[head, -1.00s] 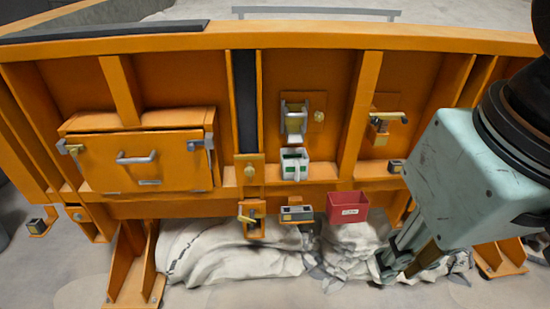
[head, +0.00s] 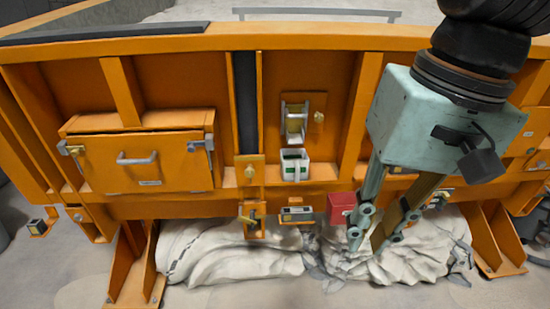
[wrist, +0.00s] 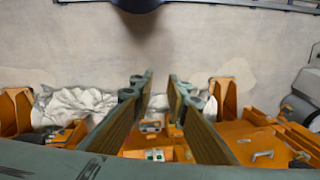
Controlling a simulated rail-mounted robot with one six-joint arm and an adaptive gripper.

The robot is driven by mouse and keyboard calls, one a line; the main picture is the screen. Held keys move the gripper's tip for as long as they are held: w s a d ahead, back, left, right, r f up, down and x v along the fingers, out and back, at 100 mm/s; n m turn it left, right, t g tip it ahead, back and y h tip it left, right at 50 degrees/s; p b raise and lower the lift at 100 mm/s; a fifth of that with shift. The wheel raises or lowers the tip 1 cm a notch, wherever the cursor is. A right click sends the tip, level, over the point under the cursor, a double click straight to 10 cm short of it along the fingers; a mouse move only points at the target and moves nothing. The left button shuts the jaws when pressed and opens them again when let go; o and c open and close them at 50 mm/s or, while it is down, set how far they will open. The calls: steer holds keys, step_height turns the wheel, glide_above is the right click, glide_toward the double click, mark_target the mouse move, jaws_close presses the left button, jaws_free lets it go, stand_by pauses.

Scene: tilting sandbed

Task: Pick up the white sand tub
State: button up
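The white sand tub (head: 294,172) is a small open box with a dark green inside. It sits on the orange ledge below a metal chute, near the middle of the head view. In the wrist view the tub (wrist: 154,155) shows low between the finger lines. My gripper (head: 368,242) points down, right of and below the tub in the head view. It is open and empty, fingers apart; the wrist view shows the gap between the fingertips (wrist: 158,84). It is not touching the tub.
A red bin (head: 340,203) is partly hidden behind my gripper's left finger. A small metal-topped block (head: 296,214) sits below the tub. A latch bracket (head: 251,218) is left of it, and a closed orange hatch (head: 140,175) is farther left. White sacking lies below.

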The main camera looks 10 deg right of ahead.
steer(key=w+f+m+g+y+p, duration=0.1)
steer(key=w+f+m+y, duration=0.15)
steer(key=w, duration=0.85)
steer(key=w+f+m+g+y, duration=0.15)
steer(key=w+m+y, duration=0.25)
steer(key=w, duration=0.8)
steer(key=w+f+m+g+y+p, duration=0.1)
steer(key=w+f+m+y, duration=0.2)
steer(key=w, duration=0.8)
steer(key=w+d+f+m+t+y, duration=0.3)
steer(key=w+d+f, duration=0.4)
steer(key=w+f, duration=0.3)
steer(key=w+d+f+m+t+y+p, duration=0.1)
steer(key=w+d+f+m+t+y, duration=0.2)
steer(key=w+d+f+m, duration=0.3)
steer(key=w+d+f, duration=0.2)
steer(key=w+f, duration=0.2)
steer(key=shift+w+d+p, duration=0.15)
steer(key=shift+w+p, duration=0.15)
steer(key=shift+y, duration=0.25)
steer(key=b+x, duration=0.1)
steer(key=x, duration=0.7)
steer(key=shift+a, duration=0.3)
